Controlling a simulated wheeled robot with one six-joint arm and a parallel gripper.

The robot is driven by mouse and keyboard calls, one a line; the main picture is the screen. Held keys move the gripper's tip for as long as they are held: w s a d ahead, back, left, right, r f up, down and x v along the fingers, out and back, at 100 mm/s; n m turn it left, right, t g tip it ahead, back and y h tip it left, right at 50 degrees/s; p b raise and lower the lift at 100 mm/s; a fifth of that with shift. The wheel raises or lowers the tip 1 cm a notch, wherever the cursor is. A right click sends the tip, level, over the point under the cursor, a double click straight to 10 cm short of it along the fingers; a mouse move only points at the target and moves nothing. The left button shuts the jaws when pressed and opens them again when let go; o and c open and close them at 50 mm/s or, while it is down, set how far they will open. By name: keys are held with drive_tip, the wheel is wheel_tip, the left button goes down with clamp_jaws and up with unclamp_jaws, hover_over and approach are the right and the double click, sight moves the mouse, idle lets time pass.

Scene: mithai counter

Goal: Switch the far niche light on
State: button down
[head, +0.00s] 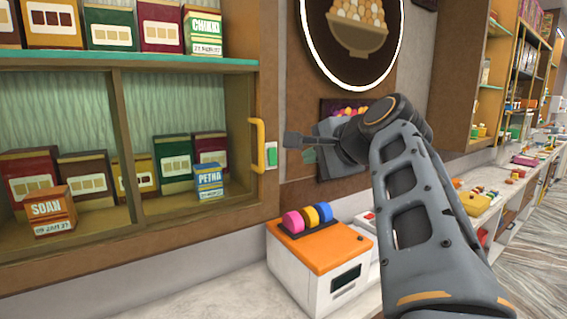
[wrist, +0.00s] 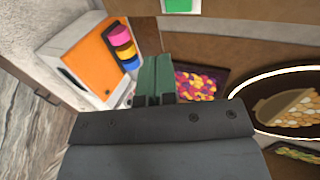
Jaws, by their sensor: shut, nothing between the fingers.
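A small green switch on a white plate (head: 271,153) sits on the brown right post of the wall niche, just right of the yellow handle. It shows partly at the top edge of the wrist view (wrist: 180,5). My gripper (head: 289,139) is shut and empty, pointing left, slightly above and right of the switch in the head view. In the wrist view the closed fingertips (wrist: 155,62) lie below the switch, with a gap of brown panel between them in the picture. The niche (head: 190,220) holds sweet boxes on shelves; I cannot tell whether its light is lit.
An orange-topped white machine (head: 318,248) with pink, yellow and blue discs stands on the counter below. A round lit sign with a bowl (head: 357,28) hangs above my arm. The yellow handle (head: 257,146) sticks out close to the switch. Shelves line the right.

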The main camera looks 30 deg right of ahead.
sight(273, 158)
drive_tip(key=shift+w, duration=0.15)
drive_tip(key=p+x, duration=0.1)
drive_tip(key=x, duration=0.3)
drive_tip(key=p+x, duration=0.2)
drive_tip(key=x, duration=0.3)
drive_tip(key=r+p+x, duration=0.1)
drive_tip(key=x, duration=0.3)
drive_tip(key=shift+w+f, duration=0.15)
drive_tip(key=shift+w, duration=0.3)
drive_tip(key=shift+f, duration=0.1)
drive_tip(key=shift+w+f+b, duration=0.2)
drive_tip(key=shift+f+b, duration=0.1)
drive_tip(key=shift+b, duration=0.6)
drive_tip(key=shift+r, duration=0.3)
drive_tip(key=shift+r+p, duration=0.9)
drive_tip(key=shift+p, duration=0.05)
drive_tip(key=shift+f+t, duration=0.1)
drive_tip(key=shift+t, duration=0.2)
